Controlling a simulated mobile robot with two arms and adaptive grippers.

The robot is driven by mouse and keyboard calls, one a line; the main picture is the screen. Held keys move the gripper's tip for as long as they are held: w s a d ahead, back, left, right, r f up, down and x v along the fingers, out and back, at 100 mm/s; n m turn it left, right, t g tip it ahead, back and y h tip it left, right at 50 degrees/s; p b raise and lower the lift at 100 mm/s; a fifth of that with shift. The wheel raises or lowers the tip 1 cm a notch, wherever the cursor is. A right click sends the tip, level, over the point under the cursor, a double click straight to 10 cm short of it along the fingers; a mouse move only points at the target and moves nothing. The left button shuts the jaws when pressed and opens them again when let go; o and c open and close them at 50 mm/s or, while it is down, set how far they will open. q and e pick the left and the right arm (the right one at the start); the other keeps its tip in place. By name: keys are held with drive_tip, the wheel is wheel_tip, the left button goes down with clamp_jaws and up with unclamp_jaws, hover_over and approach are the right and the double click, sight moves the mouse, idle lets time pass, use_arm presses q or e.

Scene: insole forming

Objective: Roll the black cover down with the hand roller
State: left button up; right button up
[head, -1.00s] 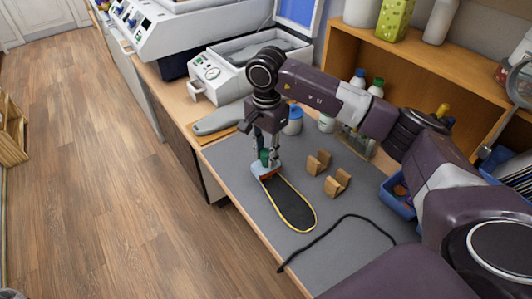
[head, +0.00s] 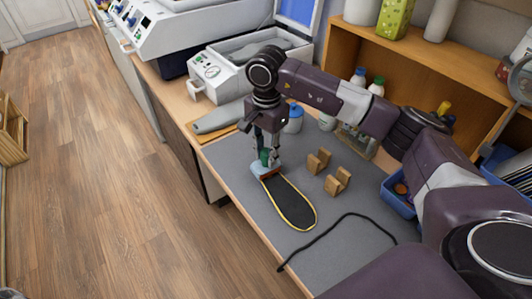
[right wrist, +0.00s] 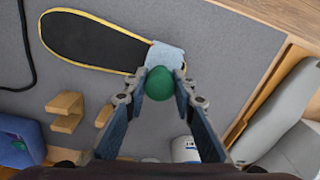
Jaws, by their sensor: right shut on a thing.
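The insole with its black cover (head: 288,203) and yellow edge lies flat on the grey mat. It also shows in the right wrist view (right wrist: 90,40). My right gripper (head: 265,152) is shut on the hand roller, whose green handle (right wrist: 160,84) sits between the fingertips. The roller's pale blue-grey roll (right wrist: 166,55) is at the end of the cover nearest the white machine. It appears to touch the cover, though the contact is partly hidden. My left gripper is not in view.
Two wooden stands (head: 337,182) are right of the insole. A black cable (head: 335,230) lies on the mat (head: 240,165) near the front. A blue bin (head: 397,198), bottles and a wooden shelf (head: 335,60) stand at the right. A white machine (head: 207,75) is behind.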

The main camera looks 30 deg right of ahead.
drive_tip(key=shift+s+f+b, duration=0.15)
drive_tip(key=shift+f+b, duration=0.05)
drive_tip(key=shift+b, duration=0.35)
idle(1.5)
